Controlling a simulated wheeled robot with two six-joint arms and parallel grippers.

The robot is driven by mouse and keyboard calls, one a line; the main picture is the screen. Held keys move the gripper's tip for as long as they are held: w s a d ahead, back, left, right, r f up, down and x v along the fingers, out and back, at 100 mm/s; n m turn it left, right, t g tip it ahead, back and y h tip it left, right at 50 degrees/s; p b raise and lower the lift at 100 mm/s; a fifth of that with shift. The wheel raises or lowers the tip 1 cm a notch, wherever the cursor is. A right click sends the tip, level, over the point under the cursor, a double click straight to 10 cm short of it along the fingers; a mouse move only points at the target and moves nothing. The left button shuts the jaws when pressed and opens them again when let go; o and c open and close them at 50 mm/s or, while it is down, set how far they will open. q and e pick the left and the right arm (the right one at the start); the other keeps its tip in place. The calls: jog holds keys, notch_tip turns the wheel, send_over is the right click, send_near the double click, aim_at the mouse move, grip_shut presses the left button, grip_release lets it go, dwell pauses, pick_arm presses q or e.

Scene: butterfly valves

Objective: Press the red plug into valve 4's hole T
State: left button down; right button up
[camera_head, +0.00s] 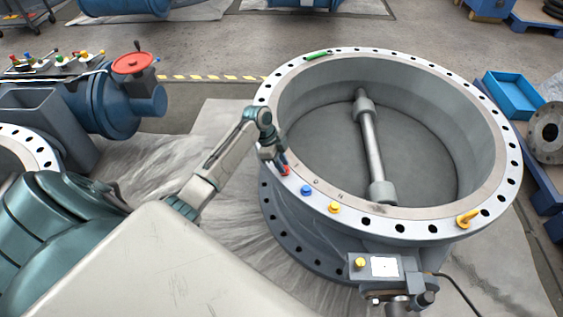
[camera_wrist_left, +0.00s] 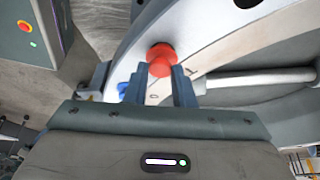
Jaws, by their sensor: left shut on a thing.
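The large grey valve (camera_head: 480,190) has a pale flange ring with dark holes and small letters along its near left rim. My left gripper (camera_head: 283,166) reaches the rim's left side, shut on the red plug (camera_head: 286,171). In the left wrist view, the red plug (camera_wrist_left: 161,57) has a round head and sits between the fingertips (camera_wrist_left: 161,74), over the flange. A letter that looks like T (camera_wrist_left: 188,72) is printed beside it. The hole under the plug is hidden, so I cannot tell how deep it sits. My right gripper is not in view.
On the flange are a blue plug (camera_head: 306,190), a yellow plug (camera_head: 334,207), an orange-yellow piece (camera_head: 468,218) and a green piece (camera_head: 318,55). A box with a yellow button (camera_head: 360,264) is at the valve's front. A blue valve with a red handwheel (camera_head: 132,63) stands left.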

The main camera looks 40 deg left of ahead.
pick_arm(q)
jog(key=shift+f, duration=0.25)
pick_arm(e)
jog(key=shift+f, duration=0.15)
pick_arm(q)
jog(key=shift+f+b, duration=0.35)
jog(key=shift+f, duration=0.05)
jog(key=c, duration=0.7)
grip_release()
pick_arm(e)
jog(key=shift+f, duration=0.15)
pick_arm(q)
jog(key=shift+o, duration=0.2)
jog(key=shift+r+p, duration=1.6)
jog(key=shift+p, duration=0.05)
jog(key=shift+r+p, duration=1.5)
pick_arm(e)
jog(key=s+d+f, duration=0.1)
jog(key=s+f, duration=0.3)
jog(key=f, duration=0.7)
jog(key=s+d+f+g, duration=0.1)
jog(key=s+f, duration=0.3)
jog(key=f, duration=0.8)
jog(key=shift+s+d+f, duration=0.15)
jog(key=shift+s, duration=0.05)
